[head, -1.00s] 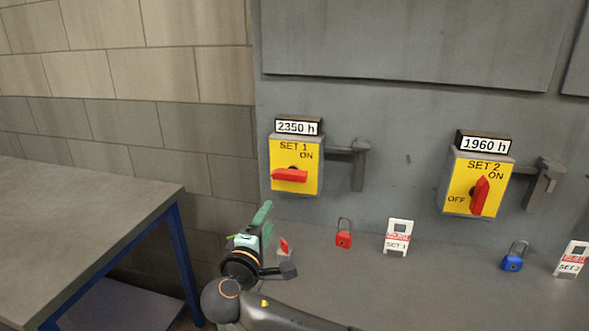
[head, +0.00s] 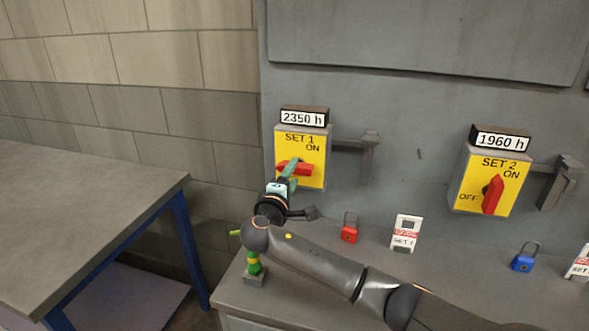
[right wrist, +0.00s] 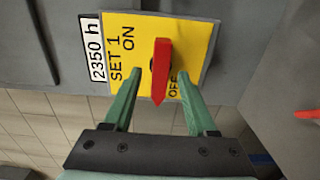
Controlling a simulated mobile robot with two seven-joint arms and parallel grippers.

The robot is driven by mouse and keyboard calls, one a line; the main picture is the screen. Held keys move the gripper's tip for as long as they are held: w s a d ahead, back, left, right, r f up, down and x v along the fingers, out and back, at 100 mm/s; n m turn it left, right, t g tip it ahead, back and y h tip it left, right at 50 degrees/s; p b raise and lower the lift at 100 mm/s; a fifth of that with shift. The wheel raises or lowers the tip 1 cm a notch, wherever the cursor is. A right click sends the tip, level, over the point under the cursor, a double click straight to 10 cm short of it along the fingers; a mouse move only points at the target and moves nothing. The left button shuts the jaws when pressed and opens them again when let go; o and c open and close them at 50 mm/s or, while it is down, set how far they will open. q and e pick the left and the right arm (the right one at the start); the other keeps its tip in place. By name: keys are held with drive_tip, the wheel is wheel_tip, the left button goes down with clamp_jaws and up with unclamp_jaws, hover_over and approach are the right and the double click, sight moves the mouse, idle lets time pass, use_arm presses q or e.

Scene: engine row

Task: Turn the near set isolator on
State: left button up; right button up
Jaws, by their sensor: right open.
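The SET 1 isolator (head: 314,178) is a yellow plate with a red rotary handle (head: 303,169), on the grey cabinet front. The handle lies level in the head view; in the right wrist view the handle (right wrist: 161,75) points toward the OFF mark. My right gripper (head: 290,172) is open in front of this handle. In the right wrist view the green fingers of the gripper (right wrist: 158,80) stand on either side of the handle's pointed end, with gaps showing. The SET 2 isolator (head: 474,189) has its red handle upright, toward ON. My left gripper is not in view.
A red padlock (head: 349,233), a SET 1 tag (head: 406,234) and a blue padlock (head: 524,262) stand on the grey ledge. A grey bar handle (head: 369,155) sticks out right of SET 1. A blue-legged table (head: 80,215) stands at left.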

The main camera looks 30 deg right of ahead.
drive_tip(key=shift+x, duration=1.1)
drive_tip(key=shift+a, duration=0.1)
clamp_jaws()
